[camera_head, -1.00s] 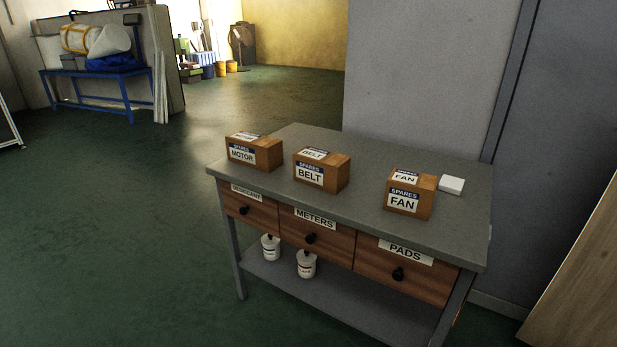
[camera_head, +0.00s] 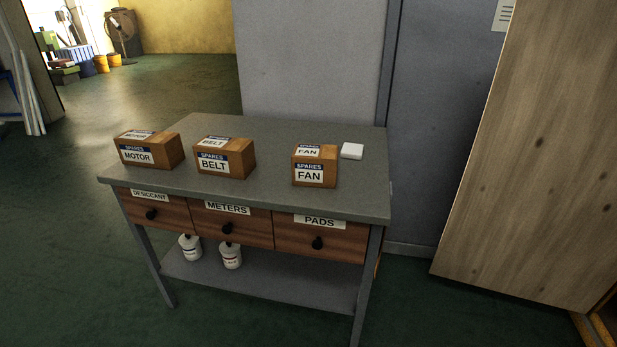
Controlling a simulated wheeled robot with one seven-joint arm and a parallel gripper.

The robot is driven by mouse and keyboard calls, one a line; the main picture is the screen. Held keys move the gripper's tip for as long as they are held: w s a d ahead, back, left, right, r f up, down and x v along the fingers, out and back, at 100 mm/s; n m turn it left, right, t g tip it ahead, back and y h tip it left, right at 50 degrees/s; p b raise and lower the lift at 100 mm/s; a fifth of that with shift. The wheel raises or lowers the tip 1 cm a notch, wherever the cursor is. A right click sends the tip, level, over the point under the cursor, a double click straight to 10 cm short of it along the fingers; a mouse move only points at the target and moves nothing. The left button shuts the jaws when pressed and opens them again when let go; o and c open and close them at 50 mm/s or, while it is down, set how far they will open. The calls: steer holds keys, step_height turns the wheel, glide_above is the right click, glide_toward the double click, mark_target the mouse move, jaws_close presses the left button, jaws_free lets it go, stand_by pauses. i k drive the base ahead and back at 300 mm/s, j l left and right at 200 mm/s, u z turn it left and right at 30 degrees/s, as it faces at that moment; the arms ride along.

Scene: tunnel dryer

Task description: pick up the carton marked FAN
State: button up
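The carton marked FAN (camera_head: 326,177) is a small brown box with white and blue SPARES labels on its front and top. It stands upright on the right part of the grey workbench (camera_head: 255,191). The BELT carton (camera_head: 238,160) stands to its left, apart from it, and the MOTOR carton (camera_head: 165,150) is farther left. My gripper is not in view.
A small white box (camera_head: 352,151) lies just behind and right of the FAN carton. Drawers marked DESICCANT, METERS and PADS (camera_head: 319,239) are shut. Two white pots (camera_head: 231,256) stand on the lower shelf. A wooden panel (camera_head: 540,150) stands at right. Open floor lies left.

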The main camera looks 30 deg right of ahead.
mark_target(312, 165)
steer(key=i+l+z, duration=0.15)
steer(key=i+l, duration=0.25)
steer(key=i, duration=0.15)
steer(key=i+l+z, duration=0.15)
steer(key=i+l, duration=0.2)
steer(key=i, duration=0.15)
